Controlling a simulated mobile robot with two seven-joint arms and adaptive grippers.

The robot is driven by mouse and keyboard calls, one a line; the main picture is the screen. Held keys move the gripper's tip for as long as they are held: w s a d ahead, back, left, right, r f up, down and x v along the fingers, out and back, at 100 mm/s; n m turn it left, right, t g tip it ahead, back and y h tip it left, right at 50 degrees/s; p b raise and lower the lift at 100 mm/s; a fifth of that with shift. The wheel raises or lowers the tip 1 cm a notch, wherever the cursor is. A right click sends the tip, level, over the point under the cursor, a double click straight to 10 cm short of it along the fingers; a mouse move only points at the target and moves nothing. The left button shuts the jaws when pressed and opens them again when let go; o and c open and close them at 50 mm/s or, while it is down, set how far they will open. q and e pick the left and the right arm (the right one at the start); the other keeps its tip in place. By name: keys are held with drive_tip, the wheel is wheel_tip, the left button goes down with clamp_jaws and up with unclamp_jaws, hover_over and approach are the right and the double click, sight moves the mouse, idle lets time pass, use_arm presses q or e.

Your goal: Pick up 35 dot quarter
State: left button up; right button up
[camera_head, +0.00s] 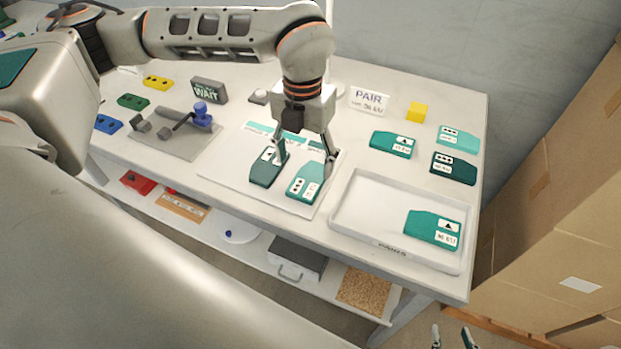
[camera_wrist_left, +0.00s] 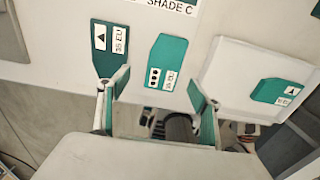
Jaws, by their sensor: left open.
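The dot quarter is a teal piece with a dot label and a 35 EU label; it lies on the white mat in the head view (camera_head: 300,193) and the left wrist view (camera_wrist_left: 168,48). A darker green quarter (camera_head: 262,176) with a triangle and 35 EU lies left of it, also in the wrist view (camera_wrist_left: 105,66). My left gripper (camera_head: 305,162) is open and empty over the mat, one finger by the dark quarter, the other by the teal quarter's right edge. Contact cannot be told. My right gripper (camera_head: 453,338) is open at the bottom edge, only its fingertips showing.
A white tray (camera_head: 372,238) at the right holds a triangle quarter (camera_head: 431,228). Several quarters lie behind it, including a dark one (camera_head: 453,168). A yellow block (camera_head: 416,111), PAIR sign (camera_head: 369,100), WAIT sign (camera_head: 208,91) and press (camera_head: 180,135) stand around. Cartons (camera_head: 560,190) are at right.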

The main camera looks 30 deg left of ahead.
sight(307, 181)
use_arm(q)
drive_tip(key=shift+d+f, duration=0.15)
drive_tip(key=shift+f, duration=1.2)
drive_tip(key=shift+d+f, duration=0.15)
drive_tip(key=shift+f, duration=1.2)
drive_tip(key=c, duration=1.2)
